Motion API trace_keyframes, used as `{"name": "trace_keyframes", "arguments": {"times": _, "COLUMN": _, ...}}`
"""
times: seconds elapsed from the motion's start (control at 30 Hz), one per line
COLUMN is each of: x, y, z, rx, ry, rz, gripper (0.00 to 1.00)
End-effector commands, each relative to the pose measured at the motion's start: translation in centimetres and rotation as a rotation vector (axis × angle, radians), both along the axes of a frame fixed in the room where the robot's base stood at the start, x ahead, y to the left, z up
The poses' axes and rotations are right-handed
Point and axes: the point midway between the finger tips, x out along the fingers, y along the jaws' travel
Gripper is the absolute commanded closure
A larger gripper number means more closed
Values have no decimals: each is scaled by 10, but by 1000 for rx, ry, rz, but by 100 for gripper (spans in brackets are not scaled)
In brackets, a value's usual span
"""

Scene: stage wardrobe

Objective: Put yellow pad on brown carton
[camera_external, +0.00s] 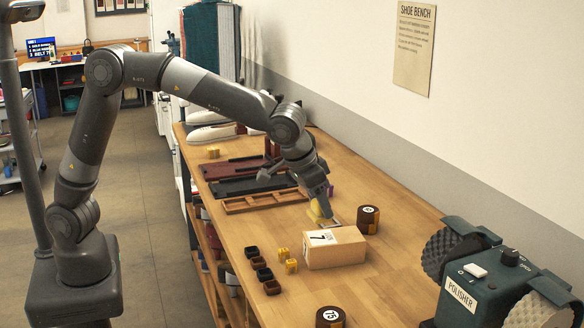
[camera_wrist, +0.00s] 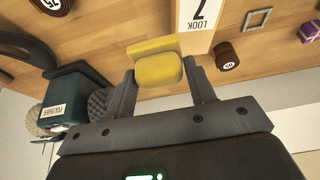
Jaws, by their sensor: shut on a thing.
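A yellow pad (camera_wrist: 157,68) is between the two fingers of my gripper (camera_wrist: 160,82) in the wrist view. In the external view my gripper (camera_external: 325,208) is low over the bench, just behind the brown carton, and the pad (camera_external: 315,210) shows partly at its left side. The brown carton (camera_external: 338,253) stands on the bench with a white label marked 7 on it. In the wrist view the carton (camera_wrist: 196,43) is beyond the pad, at the top. From these views I cannot tell whether pad and carton touch.
A round brown tin (camera_external: 368,220) stands right behind the carton, and another tin (camera_external: 330,318) is at the front. Small yellow blocks (camera_external: 290,265) and several dark cups (camera_external: 265,274) lie left of the carton. A green polisher (camera_external: 480,290) is at the right. A wooden tray (camera_external: 262,202) lies behind.

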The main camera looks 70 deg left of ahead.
Motion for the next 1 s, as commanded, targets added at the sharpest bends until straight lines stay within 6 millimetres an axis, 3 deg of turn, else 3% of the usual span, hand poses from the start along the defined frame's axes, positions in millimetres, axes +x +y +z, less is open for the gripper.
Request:
{"name": "trace_keyframes", "arguments": {"times": 0.3, "x": 53, "y": 50, "z": -44, "rx": 1, "ry": 2, "rz": 4, "gripper": 72}}
{"name": "trace_keyframes", "arguments": {"times": 0.47, "x": 71, "y": 66, "z": -58, "rx": -1, "ry": 1, "rz": 2, "gripper": 72}}
{"name": "trace_keyframes", "arguments": {"times": 0.67, "x": 77, "y": 71, "z": -67, "rx": 1, "ry": 1, "rz": -2, "gripper": 72}}
{"name": "trace_keyframes", "arguments": {"times": 0.9, "x": 77, "y": 71, "z": -100, "rx": 0, "ry": 3, "rz": -1, "gripper": 72}}
{"name": "trace_keyframes", "arguments": {"times": 1.0, "x": 77, "y": 71, "z": -103, "rx": -1, "ry": 0, "rz": -1, "gripper": 72}}
